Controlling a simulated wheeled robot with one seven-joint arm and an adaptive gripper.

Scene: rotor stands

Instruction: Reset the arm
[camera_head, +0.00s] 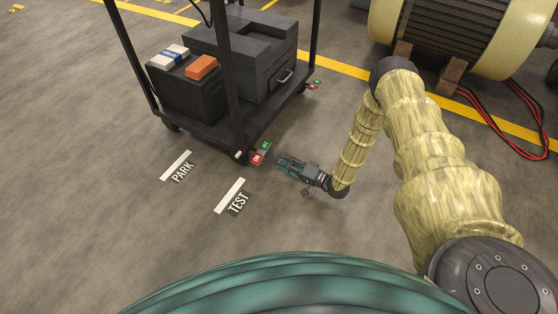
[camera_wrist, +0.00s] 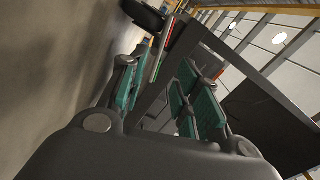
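My arm reaches out from the right side of the head view and bends down to my gripper (camera_head: 283,164). The arm is wrapped in a yellowish sleeve. My gripper is held low, close to the near right corner of a dark cart, beside a red and green switch plate (camera_head: 261,153). In the wrist view my gripper (camera_wrist: 158,85) has its two green-padded fingers apart. I see nothing held between them. Whether the fingers touch the cart cannot be told.
The cart (camera_head: 222,139) carries a grey case (camera_head: 240,55), a black box (camera_head: 187,92) and an orange block (camera_head: 202,67). A large motor (camera_head: 455,35) stands on wooden blocks at upper right, with red cables (camera_head: 500,132). Floor marks PARK and TEST lie on clear floor.

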